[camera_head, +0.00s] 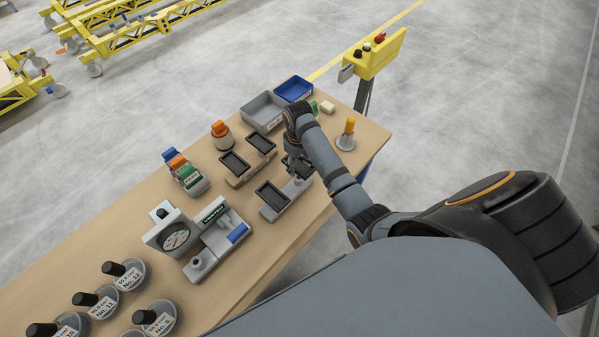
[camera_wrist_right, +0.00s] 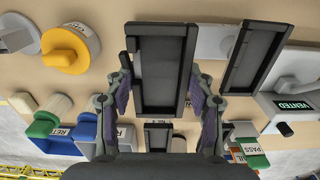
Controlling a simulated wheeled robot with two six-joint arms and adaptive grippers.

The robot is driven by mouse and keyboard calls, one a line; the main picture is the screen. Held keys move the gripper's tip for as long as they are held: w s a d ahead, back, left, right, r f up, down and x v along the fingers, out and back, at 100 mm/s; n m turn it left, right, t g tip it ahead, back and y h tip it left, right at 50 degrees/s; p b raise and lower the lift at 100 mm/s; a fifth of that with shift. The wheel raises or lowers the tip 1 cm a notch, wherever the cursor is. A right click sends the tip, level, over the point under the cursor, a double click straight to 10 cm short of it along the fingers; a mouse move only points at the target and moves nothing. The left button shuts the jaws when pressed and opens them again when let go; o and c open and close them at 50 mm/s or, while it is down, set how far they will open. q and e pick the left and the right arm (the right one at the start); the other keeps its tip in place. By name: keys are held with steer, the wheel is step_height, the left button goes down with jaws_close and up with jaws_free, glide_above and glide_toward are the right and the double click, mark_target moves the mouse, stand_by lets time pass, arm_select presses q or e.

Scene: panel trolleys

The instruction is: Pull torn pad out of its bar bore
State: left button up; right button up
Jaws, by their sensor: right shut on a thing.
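My right gripper (camera_head: 297,165) is over the right end of the near grey bar (camera_head: 300,188). In the right wrist view its two fingers (camera_wrist_right: 164,100) are shut on the long sides of a black-rimmed rectangular pad (camera_wrist_right: 163,72). I cannot tell how far this pad is clear of its bore, and no tear shows. A second pad (camera_head: 272,195) lies in the left end of the same bar; it also shows in the right wrist view (camera_wrist_right: 255,55). My left gripper is not in view.
Behind stands another bar with two pads (camera_head: 234,162). A grey bin (camera_head: 262,112) and a blue bin (camera_head: 293,89) are at the back. A yellow-topped post (camera_head: 348,132) stands to the right. A dial gauge (camera_head: 176,237) and several labelled weights stand left along the table.

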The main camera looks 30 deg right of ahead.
mark_target(299, 163)
steer(key=shift+r, duration=2.6)
